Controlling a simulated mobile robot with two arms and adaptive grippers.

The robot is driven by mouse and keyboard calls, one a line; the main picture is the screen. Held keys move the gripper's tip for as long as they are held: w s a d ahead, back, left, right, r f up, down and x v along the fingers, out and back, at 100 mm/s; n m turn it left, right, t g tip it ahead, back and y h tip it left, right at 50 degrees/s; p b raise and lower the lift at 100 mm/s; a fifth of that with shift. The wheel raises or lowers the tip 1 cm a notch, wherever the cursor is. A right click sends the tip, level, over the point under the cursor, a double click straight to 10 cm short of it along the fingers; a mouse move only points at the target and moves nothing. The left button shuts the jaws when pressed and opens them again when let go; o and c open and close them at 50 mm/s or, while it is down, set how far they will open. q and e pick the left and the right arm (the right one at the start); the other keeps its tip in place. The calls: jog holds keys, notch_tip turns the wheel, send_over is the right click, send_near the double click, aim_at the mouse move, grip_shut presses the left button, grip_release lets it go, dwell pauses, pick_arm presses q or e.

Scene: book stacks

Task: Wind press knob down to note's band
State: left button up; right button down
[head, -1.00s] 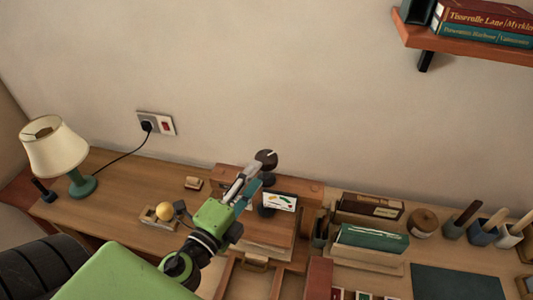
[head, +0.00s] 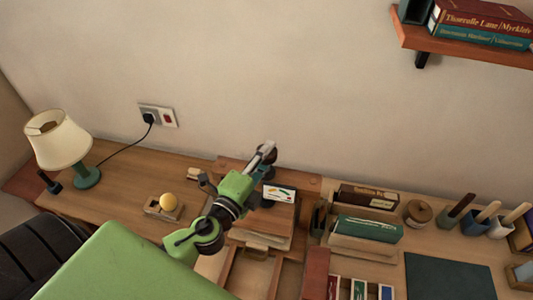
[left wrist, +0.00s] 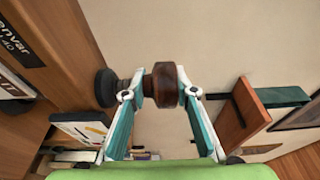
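The press (head: 305,187) is a wooden block on the desk by the wall. Its dark brown round knob (left wrist: 164,86) lies between my left fingertips in the left wrist view. A dark round collar (left wrist: 105,88) is left of it there. My left gripper (head: 268,158) is at the knob, one finger on either side. The fingers look spread, and I cannot tell whether they touch it. The white note (head: 280,193) with a coloured gauge stands just below; it also shows in the left wrist view (left wrist: 85,130). My right gripper is not in view.
A lamp (head: 58,140) and a yellow ball on a small tray (head: 163,212) are to the left. File boxes (head: 365,228) and pots (head: 472,222) stand to the right. A wall shelf (head: 470,50) holds books above.

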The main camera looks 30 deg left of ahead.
pick_arm(q)
jog(key=shift+w+r, duration=0.1)
jog(key=shift+r, duration=0.25)
jog(key=shift+a+m+h+b, duration=0.1)
jog(key=shift+m+h+b, duration=0.4)
jog(key=shift+h+b, duration=0.35)
jog(key=m+g+h+b, duration=0.2)
jog(key=m+h+b, duration=0.1)
jog(key=h+b, duration=0.1)
jog(key=m+g+h+b, duration=0.2)
jog(key=m+h+b, duration=0.1)
jog(key=h+b, duration=0.1)
jog(key=m+g+h+b, duration=0.3)
jog(key=h+b, duration=0.1)
jog(key=shift+w+m+h, duration=0.1)
jog(key=shift+m+h, duration=0.2)
jog(key=shift+h, duration=0.05)
jog(key=shift+r+m+g+h+b, duration=0.15)
jog(key=shift+m+g+h+b, duration=0.4)
jog(key=shift+g+b, duration=0.3)
jog(key=shift+r, duration=0.1)
jog(key=o, duration=0.9)
jog(key=shift+f, duration=0.2)
